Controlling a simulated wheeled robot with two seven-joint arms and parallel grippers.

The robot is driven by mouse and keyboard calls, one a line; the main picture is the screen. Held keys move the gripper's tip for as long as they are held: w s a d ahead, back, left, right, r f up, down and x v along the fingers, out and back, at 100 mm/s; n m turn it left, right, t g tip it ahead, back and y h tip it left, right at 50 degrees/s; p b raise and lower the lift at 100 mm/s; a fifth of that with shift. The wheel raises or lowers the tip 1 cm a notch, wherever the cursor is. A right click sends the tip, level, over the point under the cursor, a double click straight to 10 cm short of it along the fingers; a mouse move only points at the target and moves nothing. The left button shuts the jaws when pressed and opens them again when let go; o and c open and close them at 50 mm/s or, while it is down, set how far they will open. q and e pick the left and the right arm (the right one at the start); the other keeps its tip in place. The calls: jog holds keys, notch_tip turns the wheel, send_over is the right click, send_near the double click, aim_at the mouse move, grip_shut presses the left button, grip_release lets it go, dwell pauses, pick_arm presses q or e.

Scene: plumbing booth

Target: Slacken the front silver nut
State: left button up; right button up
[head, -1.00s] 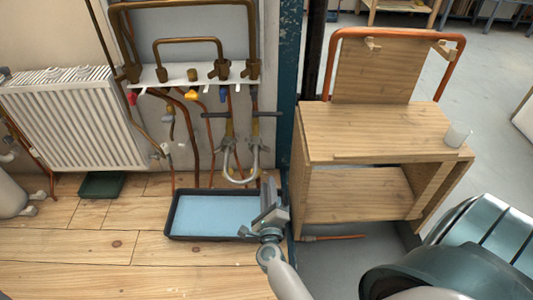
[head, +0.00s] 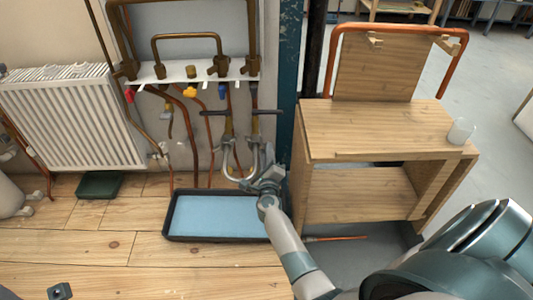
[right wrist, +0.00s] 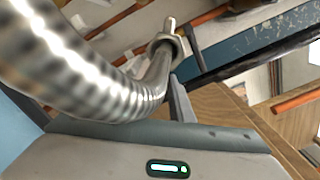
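A silver corrugated hose (head: 229,160) bends in a U below the brass valves in the head view. In the right wrist view the hose (right wrist: 85,70) is large and close, and a silver nut (right wrist: 174,46) sits at its end. My right gripper (head: 270,174) is beside the hose's lower bend in the head view and partly covers it. In the right wrist view one finger (right wrist: 180,100) shows just below the nut; the hose hides the rest, so its grip is unclear. A small grey part, apparently my left gripper (head: 60,291), shows at the bottom left edge.
A black tray (head: 167,222) with a blue inside lies on the floorboards below the hose. A wooden bench (head: 390,130) with a white cup (head: 460,132) stands at right, past a teal post (head: 287,80). A white radiator (head: 75,120) is at left.

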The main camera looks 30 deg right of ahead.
jog(key=shift+w+d, duration=0.2)
jog(key=shift+w, duration=0.05)
grip_shut()
